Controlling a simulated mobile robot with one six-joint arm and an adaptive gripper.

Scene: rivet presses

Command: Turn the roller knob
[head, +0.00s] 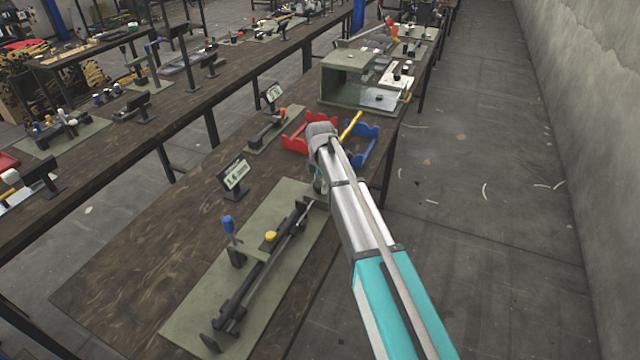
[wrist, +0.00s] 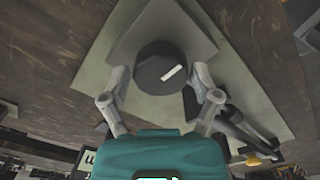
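The roller knob (wrist: 150,68) is a dark, round cap with a short white mark that slants up to the right. It sits on a grey block (wrist: 190,28) over a grey-green base plate (wrist: 95,75) in the wrist view. My gripper (wrist: 160,76) is open, with one finger to the left and one to the right of the knob. A gap shows between each fingertip and the knob, and I cannot tell how far above it the tips are. In the head view my arm hides the knob and most of the gripper.
A long dark press tool with a blue-topped lever (head: 228,224) and a yellow knob (head: 270,236) lies on the wooden bench. A sign (head: 234,175) stands left of it. Red (head: 296,134) and blue (head: 372,131) racks stand beyond my wrist. Open floor lies right.

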